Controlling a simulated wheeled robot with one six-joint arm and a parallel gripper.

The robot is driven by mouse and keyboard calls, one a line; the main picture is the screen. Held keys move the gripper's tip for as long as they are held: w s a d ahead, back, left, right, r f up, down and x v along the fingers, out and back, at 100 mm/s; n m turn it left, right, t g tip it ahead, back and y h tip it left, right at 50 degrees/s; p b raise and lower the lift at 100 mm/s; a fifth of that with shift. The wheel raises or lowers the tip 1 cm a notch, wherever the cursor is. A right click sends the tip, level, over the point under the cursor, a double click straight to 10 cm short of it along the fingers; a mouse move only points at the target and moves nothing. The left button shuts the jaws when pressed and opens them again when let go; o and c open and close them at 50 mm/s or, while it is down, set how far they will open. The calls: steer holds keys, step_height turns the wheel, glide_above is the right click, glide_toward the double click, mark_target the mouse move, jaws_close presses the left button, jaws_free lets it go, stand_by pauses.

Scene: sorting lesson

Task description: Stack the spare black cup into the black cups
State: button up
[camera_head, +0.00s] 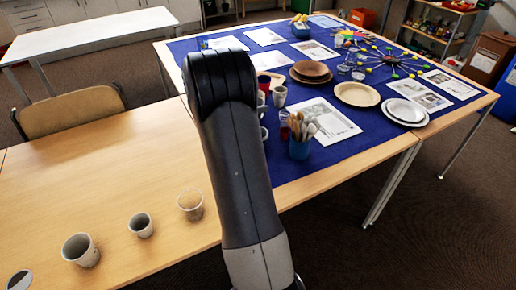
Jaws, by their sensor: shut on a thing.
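I cannot make out a cup that is clearly black. A round item with a pale rim and dark inside (20,280) is cut off at the lower left edge. A grey-white cup (80,250), a smaller grey-white cup (141,225) and a clear cup (190,205) stand apart in a row on the wooden table. More cups, such as a pale cup (279,96), stand on the blue cloth, partly hidden by my arm. My gripper and anything in it are hidden; only my arm shows, reaching up the middle of the picture.
The blue cloth (345,165) carries brown plates (357,94), white plates (405,112), paper sheets and a blue pot of wooden utensils (300,148). A chair (75,112) stands behind the wooden table (100,180). The table is bare behind the row of cups.

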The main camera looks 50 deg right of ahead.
steer(key=f, duration=0.2)
steer(key=d+f, duration=0.1)
steer(key=s+f, duration=0.1)
steer(key=f, duration=0.1)
steer(key=shift+d+f, duration=0.2)
steer(key=shift+f, duration=2.25)
steer(key=shift+b, duration=0.3)
steer(key=o, duration=0.9)
steer(key=shift+o, duration=0.2)
steer(key=v, duration=1.2)
steer(key=shift+w, duration=0.2)
steer(key=shift+f, duration=0.1)
